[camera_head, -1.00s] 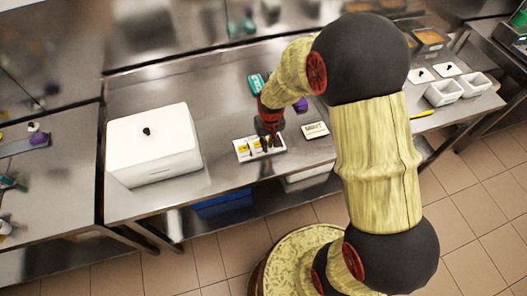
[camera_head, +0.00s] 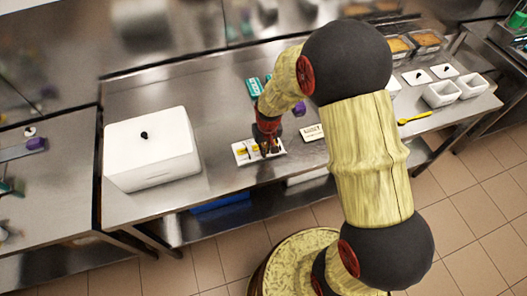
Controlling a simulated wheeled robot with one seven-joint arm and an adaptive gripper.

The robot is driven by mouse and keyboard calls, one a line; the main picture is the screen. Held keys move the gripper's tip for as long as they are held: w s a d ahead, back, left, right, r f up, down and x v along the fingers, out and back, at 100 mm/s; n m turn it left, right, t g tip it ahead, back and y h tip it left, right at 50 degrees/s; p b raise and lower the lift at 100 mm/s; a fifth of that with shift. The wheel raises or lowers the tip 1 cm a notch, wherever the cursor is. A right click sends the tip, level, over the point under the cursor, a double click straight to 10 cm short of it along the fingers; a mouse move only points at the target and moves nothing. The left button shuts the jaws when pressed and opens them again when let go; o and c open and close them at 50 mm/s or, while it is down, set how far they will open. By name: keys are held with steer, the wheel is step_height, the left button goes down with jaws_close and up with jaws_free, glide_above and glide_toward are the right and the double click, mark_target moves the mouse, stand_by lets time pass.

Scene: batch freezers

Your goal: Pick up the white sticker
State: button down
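A white tray (camera_head: 240,158) lies near the table's front edge, with small yellow and white pieces on it. I cannot make out which piece is the white sticker. My gripper (camera_head: 266,151) points down over the right part of this tray, and its dark fingers hide what lies beneath them. The fingers are too small and dark to show whether they are open, shut or touching anything. A pale card with dark print (camera_head: 312,133) lies just right of the tray, partly behind my arm.
A large white lidded box (camera_head: 152,160) stands to the left. Green packets (camera_head: 254,87) and a purple item (camera_head: 300,108) lie behind my gripper. White containers (camera_head: 442,96) and a yellow utensil (camera_head: 415,118) are at the right. The steel table between box and tray is clear.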

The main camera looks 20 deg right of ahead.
steer(key=shift+r, duration=0.45)
step_height(320, 180, up, 2)
steer(key=shift+r+p, duration=0.25)
steer(key=shift+p, duration=0.05)
steer(key=s+a+r+p, duration=0.2)
steer(key=s+a+r, duration=0.4)
steer(key=s+r, duration=0.4)
steer(key=s, duration=0.2)
steer(key=shift+s+r+p, duration=0.15)
steer(key=shift+s+p, duration=0.2)
steer(key=shift+r+p, duration=2.05)
steer(key=shift+r, duration=0.6)
steer(key=shift+d+r+p, duration=0.1)
steer(key=shift+d+p, duration=0.1)
steer(key=shift+p, duration=0.1)
